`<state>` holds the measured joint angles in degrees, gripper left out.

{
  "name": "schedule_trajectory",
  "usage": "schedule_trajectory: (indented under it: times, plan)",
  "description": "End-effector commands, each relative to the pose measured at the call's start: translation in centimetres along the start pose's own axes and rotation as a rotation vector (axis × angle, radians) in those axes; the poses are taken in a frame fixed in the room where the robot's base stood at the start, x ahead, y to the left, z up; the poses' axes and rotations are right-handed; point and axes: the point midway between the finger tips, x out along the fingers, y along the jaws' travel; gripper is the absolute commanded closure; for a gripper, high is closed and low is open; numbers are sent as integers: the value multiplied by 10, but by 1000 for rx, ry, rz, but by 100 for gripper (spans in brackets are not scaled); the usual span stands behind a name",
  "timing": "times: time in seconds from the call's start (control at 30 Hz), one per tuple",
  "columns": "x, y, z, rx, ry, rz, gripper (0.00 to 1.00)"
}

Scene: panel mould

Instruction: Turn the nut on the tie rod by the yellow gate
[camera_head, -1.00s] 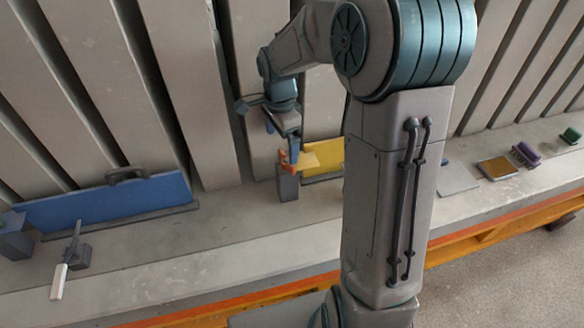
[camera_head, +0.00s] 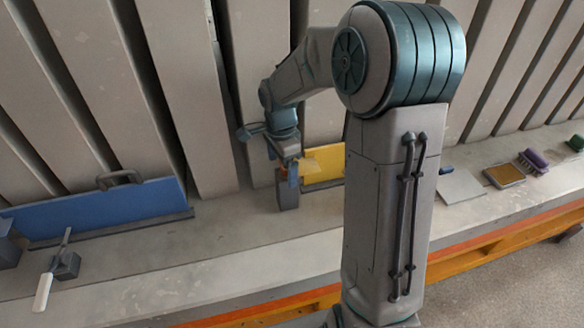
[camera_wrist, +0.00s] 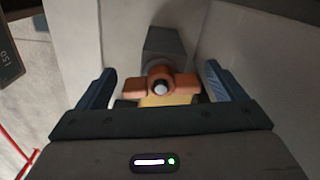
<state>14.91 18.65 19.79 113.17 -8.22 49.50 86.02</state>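The orange winged nut (camera_wrist: 161,84) sits on the tie rod, whose pale round end (camera_wrist: 160,88) shows at its middle in the wrist view. A grey block (camera_wrist: 163,43) is behind it; the block also shows in the head view (camera_head: 287,194). My gripper (camera_wrist: 160,85) is open, with one blue finger on each side of the nut and a visible gap to both wings. In the head view my gripper (camera_head: 289,170) is over the block and largely hides the nut. The yellow gate (camera_head: 325,166) stands just right of it, partly behind my arm.
A blue gate (camera_head: 100,208) with a dark handle stands at left. A white-handled tool (camera_head: 44,290) lies by a small grey block (camera_head: 67,266). Upright grey panels line the back.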

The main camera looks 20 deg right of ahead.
Motion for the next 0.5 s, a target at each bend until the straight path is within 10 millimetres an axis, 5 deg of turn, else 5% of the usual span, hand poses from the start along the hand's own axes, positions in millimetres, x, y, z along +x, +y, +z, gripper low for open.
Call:
schedule_trajectory:
  times: [0.03, 0.1, 0.2, 0.5]
  plan:
    - [0, 0, 0, 0, 0, 0, 25]
    - [0, 0, 0, 0, 0, 0, 44]
    - [0, 0, 0, 0, 0, 0, 51]
    - [-1, 3, 0, -210, 0, 0, 51]
